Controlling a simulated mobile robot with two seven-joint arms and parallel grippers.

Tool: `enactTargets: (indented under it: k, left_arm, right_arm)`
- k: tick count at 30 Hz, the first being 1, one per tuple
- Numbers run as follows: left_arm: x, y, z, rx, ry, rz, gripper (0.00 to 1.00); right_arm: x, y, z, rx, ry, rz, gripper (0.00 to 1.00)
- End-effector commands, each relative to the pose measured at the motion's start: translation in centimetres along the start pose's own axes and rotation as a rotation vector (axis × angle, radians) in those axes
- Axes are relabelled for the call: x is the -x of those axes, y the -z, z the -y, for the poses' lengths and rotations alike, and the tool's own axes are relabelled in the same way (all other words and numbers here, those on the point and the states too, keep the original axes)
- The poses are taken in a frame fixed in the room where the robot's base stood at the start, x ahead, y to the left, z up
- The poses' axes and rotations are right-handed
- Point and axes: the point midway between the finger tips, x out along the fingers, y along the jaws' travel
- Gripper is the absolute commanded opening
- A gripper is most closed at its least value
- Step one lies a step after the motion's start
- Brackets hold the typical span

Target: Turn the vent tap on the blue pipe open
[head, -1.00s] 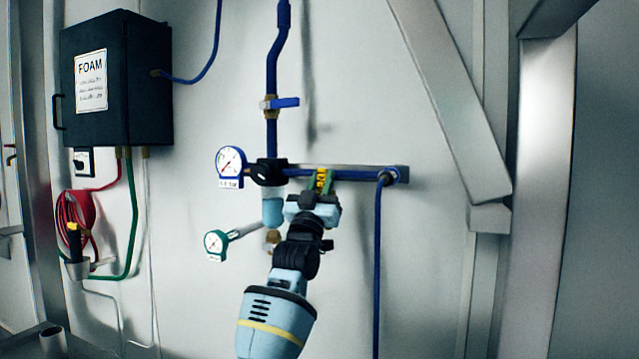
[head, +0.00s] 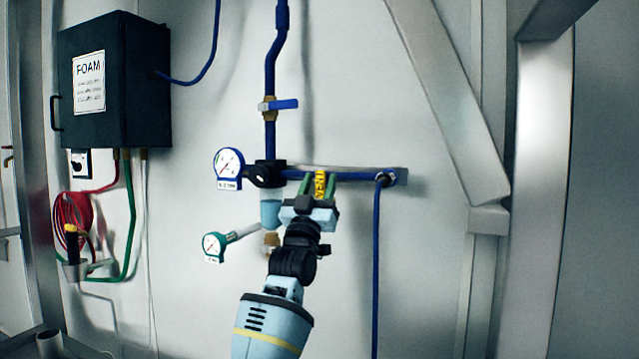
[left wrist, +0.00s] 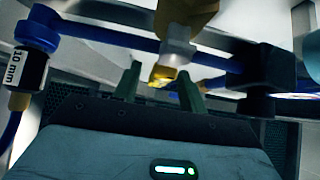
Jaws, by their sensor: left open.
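The blue pipe (head: 345,175) runs level across the wall. In the left wrist view, the open fingers (left wrist: 160,88) stand either side of a small yellow piece (left wrist: 163,75) below a brass fitting (left wrist: 186,10). I cannot tell whether they touch it. The tap's handle is mostly hidden by the gripper. My right gripper is not in view.
A blue-rimmed gauge (head: 229,165), a light-blue bowl (head: 270,212) and a green-rimmed gauge (head: 213,246) sit close left of the gripper. A blue-handled valve (head: 280,104) is above. A blue hose (head: 376,270) hangs to the right. A metal brace (head: 445,100) stands further right.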

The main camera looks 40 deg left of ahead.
Motion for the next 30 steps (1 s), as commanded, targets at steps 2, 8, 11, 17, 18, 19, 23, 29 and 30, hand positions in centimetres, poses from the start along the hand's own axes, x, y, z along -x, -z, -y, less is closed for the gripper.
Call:
enactTargets:
  k: [2,8,11,17,18,19,23,29,30]
  left_arm:
    - [1.2,-0.3,-0.1,0.0,-0.001,0.004,0.42]
    - [4.0,-0.4,0.0,-0.001,0.0,0.004,0.42]
    - [5.2,-0.3,0.1,-0.001,0.001,0.003,0.42]
    - [6.7,-0.1,0.1,-0.001,0.002,0.001,0.42]
    - [6.8,-0.1,0.1,-0.001,0.002,0.001,0.42]
    - [6.8,0.0,0.1,-0.001,0.002,0.001,0.42]
    - [6.8,0.0,0.1,-0.001,0.002,0.0,0.42]
    - [6.8,0.0,0.1,0.0,0.002,0.0,0.42]
    - [6.8,0.0,0.1,0.0,0.002,0.0,0.42]
  right_arm:
    - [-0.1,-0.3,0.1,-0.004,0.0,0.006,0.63]
    - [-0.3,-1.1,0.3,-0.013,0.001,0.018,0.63]
    - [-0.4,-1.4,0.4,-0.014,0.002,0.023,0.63]
    - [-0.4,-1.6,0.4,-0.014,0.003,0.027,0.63]
    - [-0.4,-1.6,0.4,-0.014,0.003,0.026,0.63]
    - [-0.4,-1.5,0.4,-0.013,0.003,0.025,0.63]
    - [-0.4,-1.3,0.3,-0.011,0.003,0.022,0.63]
    - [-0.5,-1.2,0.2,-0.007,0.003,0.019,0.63]
    - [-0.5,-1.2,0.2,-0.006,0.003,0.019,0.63]
